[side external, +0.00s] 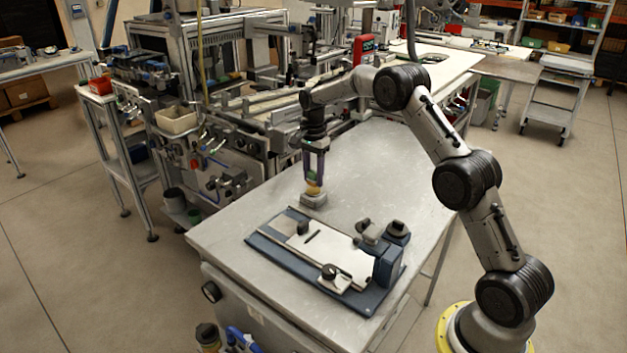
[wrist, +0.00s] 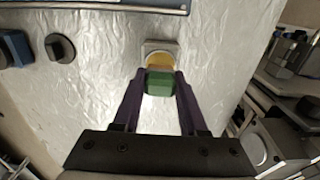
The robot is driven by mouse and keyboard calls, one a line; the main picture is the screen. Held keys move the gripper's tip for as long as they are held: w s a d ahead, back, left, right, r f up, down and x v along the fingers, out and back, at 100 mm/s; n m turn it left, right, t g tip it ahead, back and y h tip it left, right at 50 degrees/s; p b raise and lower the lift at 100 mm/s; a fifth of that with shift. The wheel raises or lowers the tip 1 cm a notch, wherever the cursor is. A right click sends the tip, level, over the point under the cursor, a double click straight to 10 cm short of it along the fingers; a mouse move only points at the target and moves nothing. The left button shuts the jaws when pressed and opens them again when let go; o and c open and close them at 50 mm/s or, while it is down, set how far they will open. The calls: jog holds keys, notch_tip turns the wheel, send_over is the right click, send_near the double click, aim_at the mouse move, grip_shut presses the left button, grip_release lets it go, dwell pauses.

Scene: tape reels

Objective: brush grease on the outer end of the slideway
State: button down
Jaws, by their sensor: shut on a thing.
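My gripper (side external: 314,176) points down over the steel table, its purple fingers shut on a small green block-like handle (wrist: 158,82). An orange-yellow part (wrist: 160,60) shows beyond the handle, over a small square grey pot (side external: 313,199); the pot also shows in the wrist view (wrist: 150,46). I cannot tell whether the tip touches the pot's inside. The slideway fixture stands apart from the gripper, nearer the camera: a dark blue base (side external: 262,246) with a pale plate (side external: 325,247), a thin rail, and a small carriage with a black knob (side external: 329,271). No grease is discernible on it.
A blue upright block (side external: 388,265) and a black-topped part (side external: 397,231) stand at the fixture's right end. A machine bench with a beige bin (side external: 177,119) stands close at the left.

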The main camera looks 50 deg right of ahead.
aim_at(313, 171)
jog(key=shift+r, duration=2.45)
